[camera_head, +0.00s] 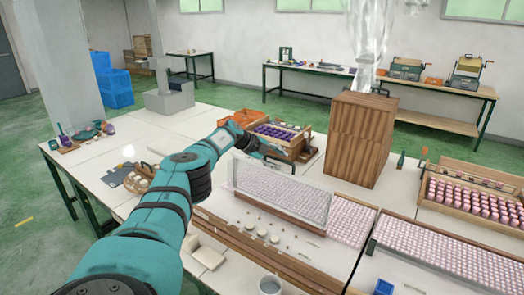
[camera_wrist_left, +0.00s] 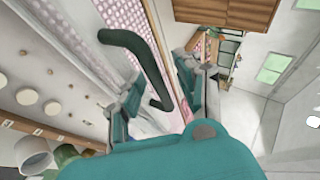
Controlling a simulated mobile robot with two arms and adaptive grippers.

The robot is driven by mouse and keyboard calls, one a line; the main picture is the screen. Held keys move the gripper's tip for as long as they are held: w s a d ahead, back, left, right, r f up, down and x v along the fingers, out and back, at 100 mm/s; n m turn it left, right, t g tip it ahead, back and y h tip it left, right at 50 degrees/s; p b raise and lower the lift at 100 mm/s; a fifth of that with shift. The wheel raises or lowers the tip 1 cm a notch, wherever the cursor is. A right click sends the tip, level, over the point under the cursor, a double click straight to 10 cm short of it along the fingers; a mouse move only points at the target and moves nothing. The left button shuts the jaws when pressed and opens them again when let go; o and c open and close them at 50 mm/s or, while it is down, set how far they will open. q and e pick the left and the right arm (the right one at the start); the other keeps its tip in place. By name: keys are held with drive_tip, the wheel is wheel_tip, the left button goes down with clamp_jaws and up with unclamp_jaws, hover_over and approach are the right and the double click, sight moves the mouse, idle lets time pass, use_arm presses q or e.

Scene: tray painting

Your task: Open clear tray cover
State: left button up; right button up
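The clear tray cover (camera_head: 282,192) shows in the head view as a see-through panel standing tilted up at the tray of small pink pieces (camera_head: 350,222). Pink pieces show through it. My left gripper (camera_head: 268,150) is at the cover's upper left edge. In the left wrist view, a black bent handle (camera_wrist_left: 147,65) runs between the fingers of my left gripper (camera_wrist_left: 160,95). The fingers are spread apart, and the handle does not look pinched. Contact with the handle cannot be told. My right gripper is not in view.
A wooden box (camera_head: 360,140) stands behind the tray. A crate of purple items (camera_head: 285,150) is beyond my left gripper. Another pink tray (camera_head: 445,248) is at the right. Small round pots (camera_head: 262,232) and a grey cup (camera_head: 270,285) are in front.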

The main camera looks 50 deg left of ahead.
use_arm(q)
drive_tip(key=v, duration=1.1)
drive_tip(key=shift+s, duration=0.2)
drive_tip(key=shift+r, duration=0.1)
